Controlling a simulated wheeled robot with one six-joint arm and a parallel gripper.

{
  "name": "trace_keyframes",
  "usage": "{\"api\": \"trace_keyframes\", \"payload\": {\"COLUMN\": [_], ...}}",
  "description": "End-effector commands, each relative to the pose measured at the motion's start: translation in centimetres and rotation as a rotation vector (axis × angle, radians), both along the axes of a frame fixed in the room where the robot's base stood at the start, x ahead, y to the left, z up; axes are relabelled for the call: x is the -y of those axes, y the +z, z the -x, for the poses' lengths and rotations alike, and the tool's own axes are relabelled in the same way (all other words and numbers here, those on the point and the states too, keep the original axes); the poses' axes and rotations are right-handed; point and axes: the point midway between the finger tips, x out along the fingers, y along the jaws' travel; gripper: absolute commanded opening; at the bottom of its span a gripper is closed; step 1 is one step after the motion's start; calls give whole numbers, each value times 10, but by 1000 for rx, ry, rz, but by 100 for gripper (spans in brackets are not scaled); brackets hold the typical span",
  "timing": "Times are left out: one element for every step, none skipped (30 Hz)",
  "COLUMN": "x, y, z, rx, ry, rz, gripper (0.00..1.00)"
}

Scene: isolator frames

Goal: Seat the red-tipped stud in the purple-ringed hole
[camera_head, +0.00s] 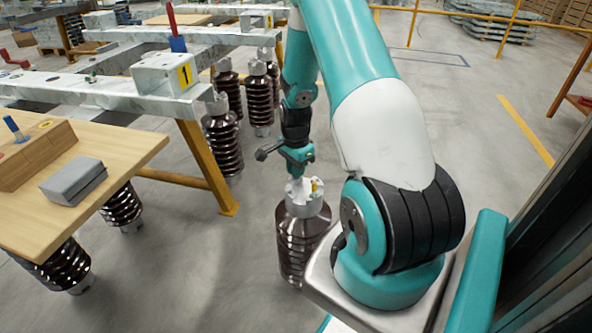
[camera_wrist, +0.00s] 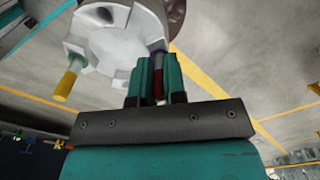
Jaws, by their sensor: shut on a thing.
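My gripper (camera_head: 299,166) is just above the pale metal cap (camera_head: 303,203) of a brown ribbed insulator (camera_head: 303,245), close to my base. In the wrist view its two teal fingers (camera_wrist: 155,82) are shut on the red-tipped stud (camera_wrist: 159,86), whose grey shaft points at the rim of the cap (camera_wrist: 118,48). Whether the shaft is in a hole or only in front of the rim, I cannot tell. A yellow-tipped stud (camera_wrist: 68,83) stands out of the cap; it also shows in the head view (camera_head: 315,185).
A wooden table (camera_head: 137,150) at left bears a grey block (camera_head: 73,181) and a wooden block (camera_head: 35,157) with a blue-tipped stud (camera_head: 13,128). A steel frame (camera_head: 100,97) on yellow legs carries a white box (camera_head: 160,75) marked 1. More insulators (camera_head: 222,135) stand behind. Floor at centre-left is clear.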

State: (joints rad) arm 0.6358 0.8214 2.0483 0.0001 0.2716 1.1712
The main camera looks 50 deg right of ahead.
Motion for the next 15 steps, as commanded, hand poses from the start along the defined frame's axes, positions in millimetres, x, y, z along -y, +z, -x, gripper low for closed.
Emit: {"api": "trace_keyframes", "payload": {"x": [0,0,0,0,0,0,0,0,0,0,0,0,0,0,0], "y": [1,1,1,1,0,-1,-2,-2,-2,-2,-2,-2,-2,-2,-2], "z": [0,0,0,0,0,0,0,0,0,0,0,0,0,0,0], "rx": [1,1,0,0,0,0,0,0,0,0,0,0,0,0,0], "ry": [0,0,0,0,0,0,0,0,0,0,0,0,0,0,0], "rz": [0,0,0,0,0,0,0,0,0,0,0,0,0,0,0], "gripper": [0,0,0,0,0,0,0,16,26,32,37,37,37,37,37]}}
